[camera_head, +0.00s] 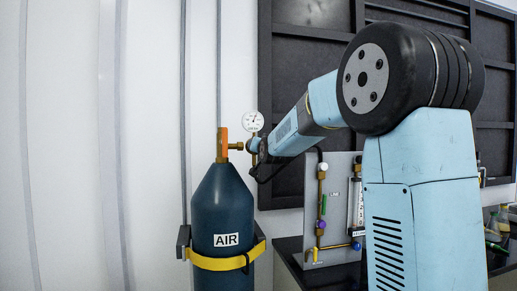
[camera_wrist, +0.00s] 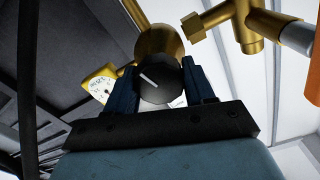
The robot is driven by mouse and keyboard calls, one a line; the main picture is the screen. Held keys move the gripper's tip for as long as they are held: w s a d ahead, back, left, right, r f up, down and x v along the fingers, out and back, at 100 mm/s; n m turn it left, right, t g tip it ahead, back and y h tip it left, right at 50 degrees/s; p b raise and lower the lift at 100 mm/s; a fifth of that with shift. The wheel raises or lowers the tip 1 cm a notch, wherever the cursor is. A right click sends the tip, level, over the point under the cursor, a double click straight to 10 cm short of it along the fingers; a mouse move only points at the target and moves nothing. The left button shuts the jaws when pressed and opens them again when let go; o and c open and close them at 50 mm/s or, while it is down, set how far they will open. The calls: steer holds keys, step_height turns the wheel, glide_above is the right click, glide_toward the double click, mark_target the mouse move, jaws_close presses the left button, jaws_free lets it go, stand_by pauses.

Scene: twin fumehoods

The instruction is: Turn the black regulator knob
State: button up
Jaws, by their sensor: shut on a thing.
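The black regulator knob (camera_wrist: 160,84) shows in the wrist view with a short white line on its face, slanting from upper left to lower right. My gripper (camera_wrist: 160,86) has one dark blue finger on each side of the knob and is shut on it. The brass regulator body (camera_wrist: 159,40) is behind the knob. In the head view, my gripper (camera_head: 262,152) is at the regulator beside the cylinder valve, and the knob is hidden there. A round white gauge (camera_head: 253,121) stands above the regulator. The dark blue AIR cylinder (camera_head: 222,205) stands upright below left.
A yellow strap (camera_head: 222,264) holds the cylinder to a wall bracket. A grey panel (camera_head: 333,190) with valves and tubing stands right of the cylinder, partly behind my arm, on a dark bench (camera_head: 300,270). The white wall (camera_head: 90,150) at left is clear.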

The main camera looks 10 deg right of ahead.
steer(key=o, duration=1)
steer(key=shift+c, duration=0.2)
steer(key=s, duration=1.3)
steer(key=shift+s, duration=0.4)
steer(key=s+f+n+g, duration=0.1)
steer(key=s+f+g, duration=0.3)
steer(key=s+f, duration=0.3)
steer(key=s+f+n+g, duration=0.1)
steer(key=s+f+g, duration=0.3)
steer(key=s, duration=1.2)
steer(key=s+f+n+g, duration=0.2)
steer(key=s+f+g, duration=0.2)
steer(key=s+f, duration=0.6)
steer(key=shift+s+d+f, duration=0.15)
steer(key=shift+s+d, duration=0.3)
steer(key=shift+s, duration=0.25)
